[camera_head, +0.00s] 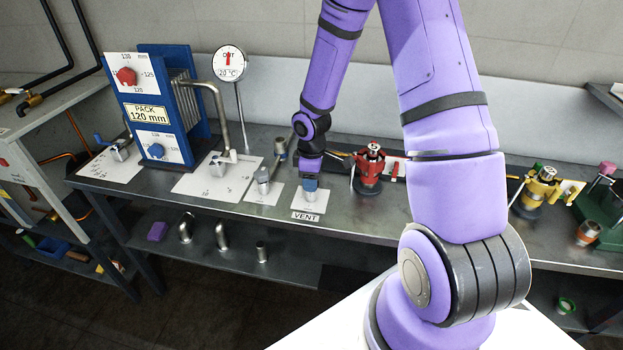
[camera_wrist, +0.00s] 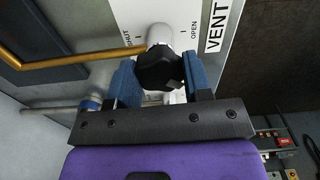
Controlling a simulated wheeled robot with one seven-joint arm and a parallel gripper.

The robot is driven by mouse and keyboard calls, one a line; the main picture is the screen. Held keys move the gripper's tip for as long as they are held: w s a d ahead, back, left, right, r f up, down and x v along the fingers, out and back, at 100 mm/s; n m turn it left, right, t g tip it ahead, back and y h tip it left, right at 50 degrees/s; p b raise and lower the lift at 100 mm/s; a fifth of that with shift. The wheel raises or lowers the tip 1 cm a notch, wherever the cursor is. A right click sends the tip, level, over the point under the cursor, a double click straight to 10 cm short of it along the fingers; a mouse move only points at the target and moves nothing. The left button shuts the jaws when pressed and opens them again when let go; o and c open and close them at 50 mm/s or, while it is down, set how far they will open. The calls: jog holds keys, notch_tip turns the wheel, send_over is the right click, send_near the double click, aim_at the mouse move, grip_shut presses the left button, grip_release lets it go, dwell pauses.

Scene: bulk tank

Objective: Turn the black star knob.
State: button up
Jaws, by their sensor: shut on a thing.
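The black star knob (camera_wrist: 161,70) shows in the wrist view, above a white plate (camera_wrist: 136,13) marked SHUT and OPEN, beside a VENT label (camera_wrist: 217,25). My gripper (camera_wrist: 160,82) has its two blue fingers on either side of the knob, shut on it. In the head view my gripper (camera_head: 311,184) points down at the bench over the VENT label (camera_head: 306,217). The knob is hidden there behind the fingers. A pale rounded fitting (camera_wrist: 159,34) shows just beyond the knob in the wrist view.
A red valve (camera_head: 370,167) stands close to the right of my gripper. A grey-capped fitting (camera_head: 263,180) stands close to the left. A brass rod (camera_wrist: 62,55) crosses the left of the wrist view. A blue plate pack (camera_head: 165,85) and a dial (camera_head: 229,63) stand further left.

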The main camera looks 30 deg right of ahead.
jog(key=shift+n, duration=0.3)
jog(key=o, duration=0.9)
jog(key=shift+r, duration=0.15)
notch_tip(320, 180, up, 11)
jog(key=shift+f, duration=0.2)
dwell(0.5)
jog(key=s+a+r+m+t+h, duration=0.1)
jog(key=s+a+r+m+t, duration=0.2)
jog(key=s+r, duration=0.7)
jog(key=s+a+r+m+t, duration=0.15)
jog(key=s+r+m, duration=0.4)
jog(key=r, duration=0.75)
jog(key=shift+m+t+y, duration=0.45)
jog(key=shift+m+y, duration=0.05)
jog(key=shift+m, duration=0.35)
jog(key=s+r, duration=0.1)
jog(key=s, duration=0.2)
jog(key=s+a+r, duration=0.1)
jog(key=s, duration=0.2)
jog(key=s+a+r, duration=0.1)
jog(key=s, duration=0.2)
jog(key=shift+a+r, duration=0.15)
jog(key=shift+r, duration=0.15)
